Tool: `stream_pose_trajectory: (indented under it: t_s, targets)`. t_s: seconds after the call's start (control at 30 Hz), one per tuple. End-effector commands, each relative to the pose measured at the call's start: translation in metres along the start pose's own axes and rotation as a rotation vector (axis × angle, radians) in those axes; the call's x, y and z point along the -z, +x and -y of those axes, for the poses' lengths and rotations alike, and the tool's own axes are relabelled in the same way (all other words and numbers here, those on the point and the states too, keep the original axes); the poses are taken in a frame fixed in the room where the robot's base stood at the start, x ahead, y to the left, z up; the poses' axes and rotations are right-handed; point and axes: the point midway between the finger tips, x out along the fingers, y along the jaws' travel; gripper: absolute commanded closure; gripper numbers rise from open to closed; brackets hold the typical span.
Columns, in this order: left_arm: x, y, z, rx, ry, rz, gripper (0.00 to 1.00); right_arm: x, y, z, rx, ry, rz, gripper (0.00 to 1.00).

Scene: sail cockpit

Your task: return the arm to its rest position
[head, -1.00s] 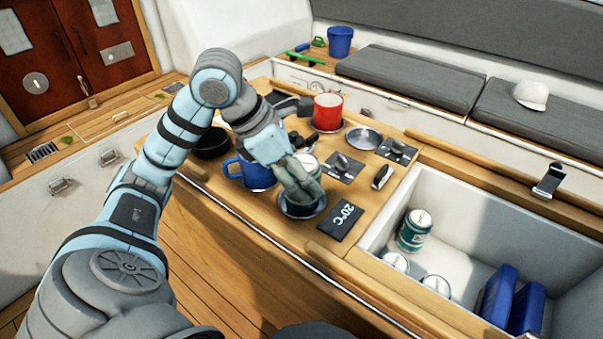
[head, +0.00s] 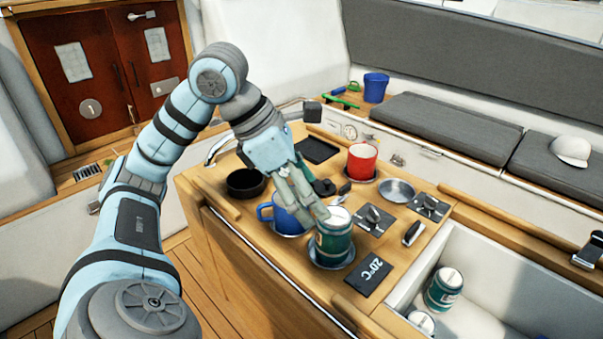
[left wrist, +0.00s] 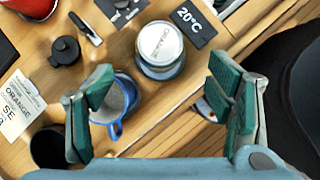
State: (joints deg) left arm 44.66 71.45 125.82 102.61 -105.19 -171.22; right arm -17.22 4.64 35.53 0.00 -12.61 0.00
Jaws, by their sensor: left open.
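My left arm comes in from the left in the head view, and its gripper (head: 312,207) is open and empty beside the upper left of a green can (head: 335,238). The can stands upright on a round metal coaster (head: 331,262). A blue mug (head: 282,212) stands just left of the can, partly behind the fingers. My right gripper is not in view.
A red mug (head: 362,162), a black bowl (head: 246,183) and a metal dish (head: 397,190) stand on the wooden counter. A 20°C plate (head: 372,276) lies near the can. An open white bin (head: 492,285) at the right holds green cans.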

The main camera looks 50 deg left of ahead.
Motion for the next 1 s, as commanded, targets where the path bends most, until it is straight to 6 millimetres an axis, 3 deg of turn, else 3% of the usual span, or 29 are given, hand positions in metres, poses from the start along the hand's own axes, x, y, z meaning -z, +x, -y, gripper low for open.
stream_pose_trajectory:
  t_s: [0.1,0.2,0.77,0.87,1.0]
  targets:
    - [-0.001,-0.023,-0.001,-0.002,-0.001,0.000,0.26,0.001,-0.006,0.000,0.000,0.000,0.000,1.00]
    - [0.000,-0.029,0.000,0.000,0.000,0.000,0.26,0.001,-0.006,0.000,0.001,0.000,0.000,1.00]
    - [0.000,-0.030,0.000,0.001,0.000,-0.001,0.26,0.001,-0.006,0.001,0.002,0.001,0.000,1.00]
    - [-0.006,-0.040,0.000,0.001,0.000,-0.001,0.26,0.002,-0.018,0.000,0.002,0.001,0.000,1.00]
    - [-0.022,-0.067,0.000,0.000,0.000,0.000,0.26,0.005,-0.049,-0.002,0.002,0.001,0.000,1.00]
